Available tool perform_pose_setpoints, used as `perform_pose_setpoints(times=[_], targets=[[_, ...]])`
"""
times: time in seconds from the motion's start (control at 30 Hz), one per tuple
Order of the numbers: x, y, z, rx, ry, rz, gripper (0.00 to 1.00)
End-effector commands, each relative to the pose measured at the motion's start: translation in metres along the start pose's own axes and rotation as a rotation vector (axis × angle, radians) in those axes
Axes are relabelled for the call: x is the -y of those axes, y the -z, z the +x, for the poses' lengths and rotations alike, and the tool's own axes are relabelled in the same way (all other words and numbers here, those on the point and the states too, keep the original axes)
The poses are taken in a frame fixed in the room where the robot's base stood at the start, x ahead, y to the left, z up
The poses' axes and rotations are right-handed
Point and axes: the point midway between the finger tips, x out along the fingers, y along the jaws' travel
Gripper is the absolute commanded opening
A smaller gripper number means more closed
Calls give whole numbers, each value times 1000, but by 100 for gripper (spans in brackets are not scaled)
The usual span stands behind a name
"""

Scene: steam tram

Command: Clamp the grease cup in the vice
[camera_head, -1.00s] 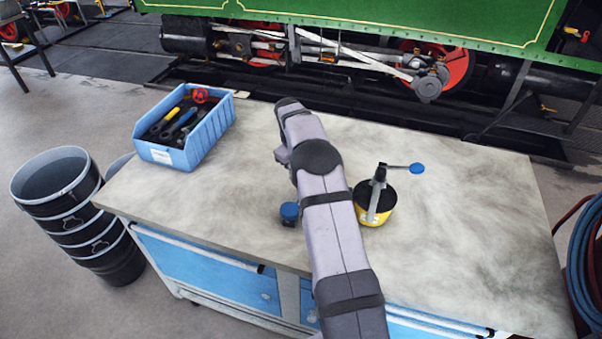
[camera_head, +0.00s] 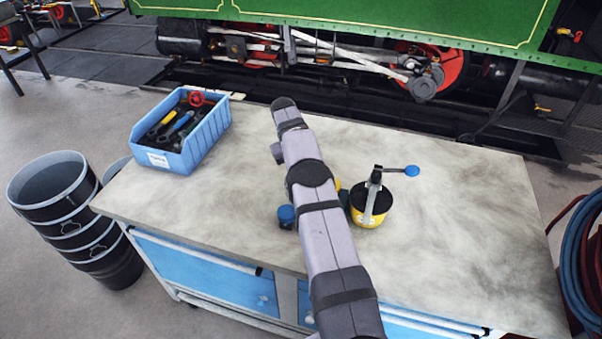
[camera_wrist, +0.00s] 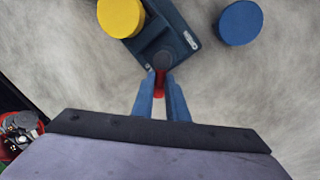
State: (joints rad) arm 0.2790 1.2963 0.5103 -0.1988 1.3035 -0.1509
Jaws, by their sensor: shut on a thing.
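In the wrist view, the dark slate-blue vice (camera_wrist: 176,38) lies on the bench, with a round dark knob at its near end. A yellow round piece (camera_wrist: 121,14), perhaps the grease cup, overlaps the vice's left side; I cannot tell whether it is clamped. My gripper (camera_wrist: 160,80) is shut on a red handle (camera_wrist: 160,84) at the vice's near end. In the head view my arm hides my gripper and most of the vice; a sliver of the yellow piece (camera_head: 338,185) shows beside the arm.
A blue cylinder (camera_wrist: 240,22) stands apart from the vice; it also shows left of my arm in the head view (camera_head: 286,216). A yellow pot (camera_head: 371,220) with a blue-tipped lever stands to the right. A blue tool bin (camera_head: 207,147) stands at the back left. The bench's right side is clear.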

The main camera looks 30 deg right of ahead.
Motion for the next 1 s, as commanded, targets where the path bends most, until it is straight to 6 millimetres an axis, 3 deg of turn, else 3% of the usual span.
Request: perform_pose_setpoints(times=[0.13, 0.17, 0.23, 0.67, 1.0], targets=[[0, 4, -4, -16, -1, 3, 0], [0, 4, -4, -16, -1, 3, 16], [0, 4, -4, -15, -2, 2, 32], [0, 2, -7, -8, -2, 0, 32], [0, 2, -49, -11, -2, 0, 32]])
